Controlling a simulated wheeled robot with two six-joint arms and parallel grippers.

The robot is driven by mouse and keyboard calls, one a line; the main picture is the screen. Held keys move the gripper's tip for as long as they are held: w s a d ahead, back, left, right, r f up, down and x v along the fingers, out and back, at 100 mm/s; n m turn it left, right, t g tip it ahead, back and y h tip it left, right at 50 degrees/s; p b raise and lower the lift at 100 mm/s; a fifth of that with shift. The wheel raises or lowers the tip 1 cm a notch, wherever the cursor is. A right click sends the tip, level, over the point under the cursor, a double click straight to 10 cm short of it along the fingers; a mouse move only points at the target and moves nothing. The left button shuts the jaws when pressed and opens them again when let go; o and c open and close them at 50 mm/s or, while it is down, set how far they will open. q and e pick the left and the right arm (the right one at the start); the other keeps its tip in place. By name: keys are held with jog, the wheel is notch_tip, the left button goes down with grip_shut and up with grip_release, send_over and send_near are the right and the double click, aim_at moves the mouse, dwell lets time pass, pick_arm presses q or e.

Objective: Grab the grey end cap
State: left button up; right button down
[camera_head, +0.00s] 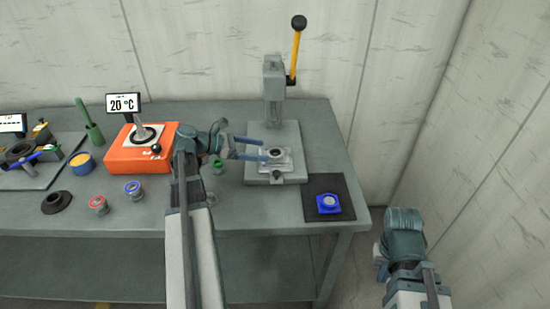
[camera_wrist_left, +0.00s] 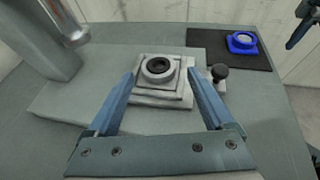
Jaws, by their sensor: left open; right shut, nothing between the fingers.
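A round grey disc, which looks like the grey end cap (camera_head: 328,200), sits in a blue holder (camera_head: 320,210) on a black mat; the blue holder also shows in the left wrist view (camera_wrist_left: 242,43). A grey ring with a dark centre (camera_wrist_left: 158,69) sits in a stepped square fixture (camera_wrist_left: 165,100) on the press base. My left gripper (camera_head: 265,150) is open and empty, its fingers pointing at this fixture, one on each side of the ring in the left wrist view. My right gripper (camera_head: 381,266) is shut and empty, off the table's right end.
The press (camera_head: 273,85) with its yellow lever stands behind the fixture. A black knob (camera_wrist_left: 219,71) sits at the fixture's side.

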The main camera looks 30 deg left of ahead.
aim_at(274, 153)
pick_arm(q)
jog(key=b+x, duration=0.1)
jog(key=x, duration=0.3)
jog(key=shift+s+f+b, duration=0.15)
jog(key=shift+b, duration=0.15)
jog(key=shift+w+d, duration=0.25)
grip_shut()
